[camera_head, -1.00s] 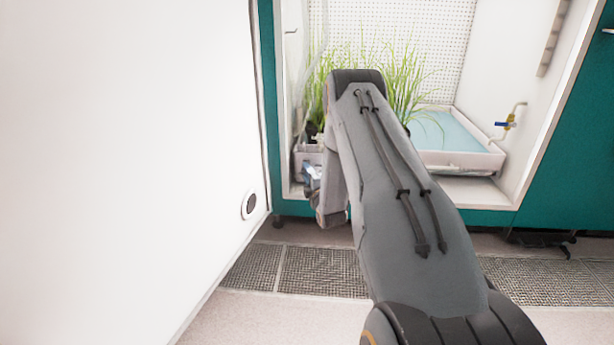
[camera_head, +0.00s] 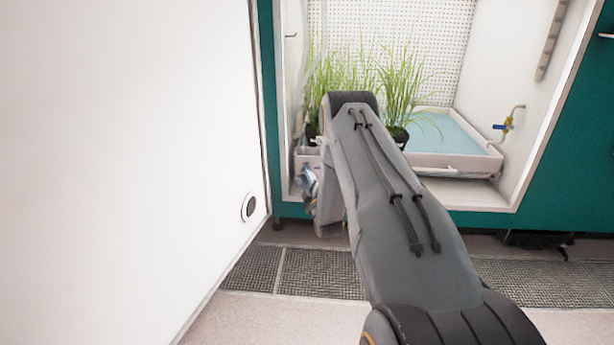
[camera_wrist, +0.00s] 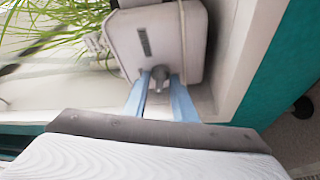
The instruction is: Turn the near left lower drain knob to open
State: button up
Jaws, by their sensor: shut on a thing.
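In the wrist view, the two pale blue fingers of my gripper (camera_wrist: 158,95) stand on either side of a small grey drain knob (camera_wrist: 158,75) and are shut on it. The knob sits in front of a pale, rounded box-like part (camera_wrist: 190,45) with a dark slot or label. In the head view, my gripper (camera_head: 309,185) shows only partly, at the chamber's lower left front corner. My own arm hides much of it, and the knob cannot be made out there. How far the knob is turned is not clear.
The chamber holds a pale tray (camera_head: 463,164) with blue liquid and tall green grass (camera_head: 405,90). A brass valve with a blue handle (camera_head: 503,126) is on the right wall. A large white panel (camera_head: 120,170) stands close on the left. Floor grating (camera_head: 320,272) runs below.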

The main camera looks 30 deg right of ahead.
jog(key=m, duration=0.2)
jog(key=m+h, duration=0.1)
jog(key=m, duration=0.1)
jog(key=shift+a+f+t+h+p, duration=0.1)
jog(key=shift+f+t+h+p, duration=0.05)
jog(key=shift+t+h+p, duration=0.2)
jog(key=m+h, duration=0.1)
jog(key=m, duration=0.1)
jog(key=m+h, duration=0.1)
jog(key=m, duration=0.1)
jog(key=shift+w+a+f+m+t+p, duration=0.1)
jog(key=shift+m+t+p, duration=0.2)
jog(key=shift+m, duration=0.1)
jog(key=m+h, duration=0.2)
jog(key=m, duration=0.3)
jog(key=shift+a, duration=0.1)
jog(key=shift+w+m+g+h+p, duration=0.1)
jog(key=shift+m+g+h+p, duration=0.25)
jog(key=shift+m+h, duration=0.6)
jog(key=shift+m+g+h+p, duration=0.1)
jog(key=shift+m+g+h, duration=0.25)
jog(key=shift+m, duration=1.4)
jog(key=o, duration=0.6)
jog(key=shift+o, duration=0.2)
jog(key=p+v, duration=0.3)
jog(key=v, duration=0.4)
jog(key=shift+s+a+f, duration=0.2)
jog(key=shift+s+a, duration=0.05)
jog(key=shift+a, duration=0.05)
